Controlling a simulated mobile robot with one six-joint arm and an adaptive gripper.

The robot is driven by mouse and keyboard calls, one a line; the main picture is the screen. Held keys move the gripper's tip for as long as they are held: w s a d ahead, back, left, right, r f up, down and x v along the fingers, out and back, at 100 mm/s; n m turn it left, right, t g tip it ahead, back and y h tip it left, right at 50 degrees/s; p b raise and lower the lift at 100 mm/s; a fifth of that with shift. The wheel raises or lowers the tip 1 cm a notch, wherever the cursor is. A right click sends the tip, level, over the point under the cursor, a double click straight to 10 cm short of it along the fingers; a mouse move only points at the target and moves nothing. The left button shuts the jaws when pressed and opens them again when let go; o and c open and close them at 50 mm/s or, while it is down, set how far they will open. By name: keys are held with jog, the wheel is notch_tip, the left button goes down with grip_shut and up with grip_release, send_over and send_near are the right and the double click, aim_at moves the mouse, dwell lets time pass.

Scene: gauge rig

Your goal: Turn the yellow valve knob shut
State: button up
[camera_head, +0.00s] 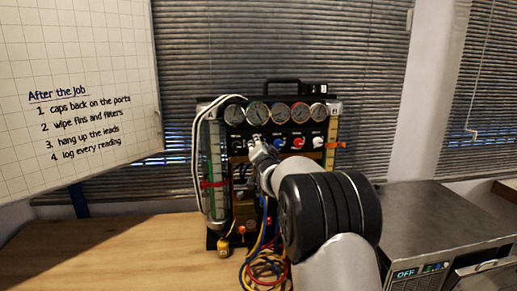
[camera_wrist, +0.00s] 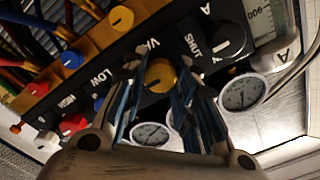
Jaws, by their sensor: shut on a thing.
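The yellow valve knob (camera_wrist: 160,74) sits on the black panel of the gauge rig (camera_head: 270,120), beside lettering that starts "VA". My gripper (camera_wrist: 160,82) has one finger on each side of this knob and is shut on it. The fingers partly cover the knob and the lettering. In the head view my gripper (camera_head: 256,147) reaches the left part of the panel's knob row, and it hides the yellow knob there. A black knob (camera_wrist: 232,38) beside the word "SHUT" is next to the right finger.
Blue (camera_head: 277,144), red (camera_head: 298,143) and white (camera_head: 318,142) knobs continue the row to the right. Round gauges (camera_head: 258,112) line the top. Another yellow knob (camera_wrist: 121,18) is on the brass manifold. Coloured hoses (camera_head: 264,268) lie below. A steel unit (camera_head: 440,225) stands right.

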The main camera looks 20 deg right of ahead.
jog(key=o, duration=1.1)
jog(key=v, duration=1.2)
